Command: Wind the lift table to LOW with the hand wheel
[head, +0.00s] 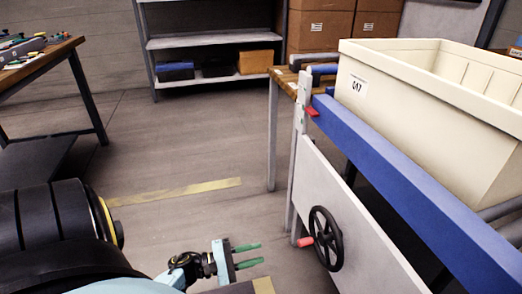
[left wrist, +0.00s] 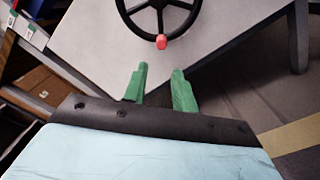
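The lift table has a blue top rail (head: 400,175) and a white side panel (head: 350,215). A black spoked hand wheel (head: 327,239) is mounted on the panel, and its red handle (head: 305,241) sticks out at the wheel's left. My left gripper (head: 259,255) is left of the handle, apart from it. Its green fingers are parted with nothing between them. In the left wrist view the fingertips (left wrist: 160,74) point toward the red handle (left wrist: 161,42) at the bottom of the wheel (left wrist: 158,5). A red pointer (head: 312,111) sits on the table's upright post; its marks are unreadable. My right gripper is out of view.
A workbench with tools (head: 40,60) is at far left, and a shelf (head: 215,40) is at the back. The floor between is clear.

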